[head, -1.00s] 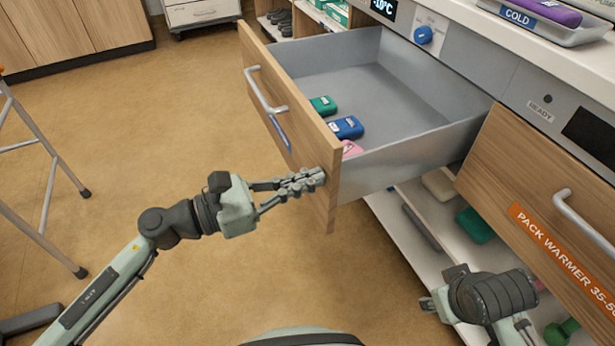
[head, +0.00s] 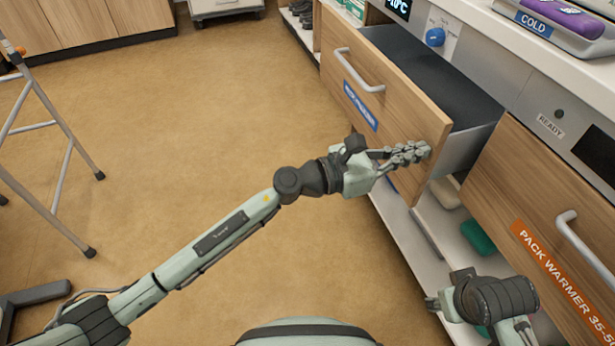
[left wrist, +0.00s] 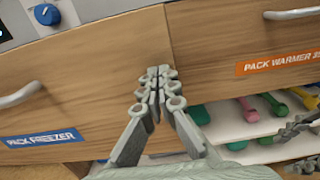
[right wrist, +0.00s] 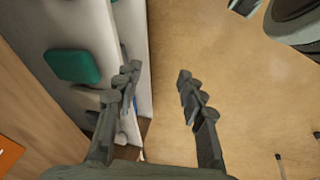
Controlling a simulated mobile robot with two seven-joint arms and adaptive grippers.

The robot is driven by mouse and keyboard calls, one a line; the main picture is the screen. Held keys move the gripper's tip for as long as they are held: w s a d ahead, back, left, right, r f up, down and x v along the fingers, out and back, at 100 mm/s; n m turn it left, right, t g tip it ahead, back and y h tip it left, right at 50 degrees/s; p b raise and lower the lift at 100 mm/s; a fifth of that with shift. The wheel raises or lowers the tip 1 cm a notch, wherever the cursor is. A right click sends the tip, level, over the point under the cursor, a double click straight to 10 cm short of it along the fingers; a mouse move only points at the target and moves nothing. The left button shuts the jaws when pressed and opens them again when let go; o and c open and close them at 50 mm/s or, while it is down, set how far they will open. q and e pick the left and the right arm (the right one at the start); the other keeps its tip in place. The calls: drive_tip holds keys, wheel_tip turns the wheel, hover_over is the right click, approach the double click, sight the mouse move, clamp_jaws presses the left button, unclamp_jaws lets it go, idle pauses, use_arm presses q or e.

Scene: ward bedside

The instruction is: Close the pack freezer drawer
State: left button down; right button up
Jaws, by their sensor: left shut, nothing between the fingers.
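The pack freezer drawer (head: 388,100) has a wooden front with a metal bar handle and a blue label.
The pack warmer drawer (head: 520,190), with an orange label, is to the right and looks shut. Below, an open shelf (head: 395,220) holds packs, including a green one (head: 477,238). A metal-legged frame (head: 60,165) stands at left. The floor between is clear.

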use_arm(q)
drive_tip(key=b, duration=0.2)
approach(469, 136)
drive_tip(key=d, duration=0.2)
drive_tip(key=d+r, duration=0.1)
drive_tip(key=d, duration=0.1)
drive_tip(key=shift+d+r, duration=0.1)
drive_tip(key=shift+d, duration=0.05)
drive_tip(key=x, duration=0.3)
drive_tip(key=shift+w+d, duration=0.2)
drive_tip(key=shift+d, duration=0.4)
drive_tip(key=shift+w+r, duration=0.1)
drive_tip(key=shift+r, duration=0.05)
use_arm(e)
drive_tip(key=w+a+r+t+y, duration=0.1)
drive_tip(key=w+a+r+t, duration=0.2)
drive_tip(key=w+a+r, duration=0.1)
drive_tip(key=shift+w+a+r+n+t, duration=0.3)
drive_tip(key=shift+w+a+r+t, duration=0.15)
drive_tip(key=shift+w, duration=0.1)
